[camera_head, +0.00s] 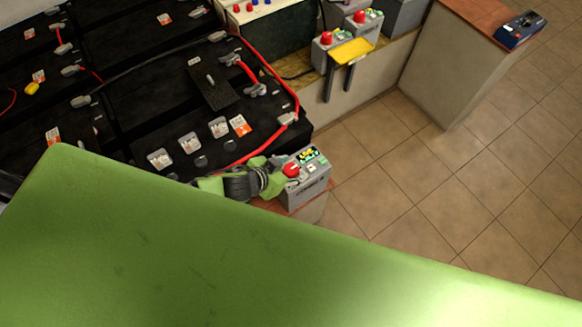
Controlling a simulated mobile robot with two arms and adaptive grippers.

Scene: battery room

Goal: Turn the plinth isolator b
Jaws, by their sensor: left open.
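A grey isolator box (306,182) with a red knob (291,170) and a small lit display stands on a reddish-topped plinth (306,208) at the corner of the battery bank. My left gripper (275,180) is open just left of this box, its fingers close to the red knob. I cannot tell whether they touch it. Two similar grey boxes with red knobs, a nearer one (325,50) and a farther one (368,24), stand at the upper middle. No readable label shows which box is b. My right gripper is not in view.
Black batteries (150,95) with red and black cables fill the upper left. A yellow-topped stand (351,52) juts out by the upper boxes. A dark blue device (519,30) lies on a ledge at upper right. Tiled floor (440,190) is clear on the right.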

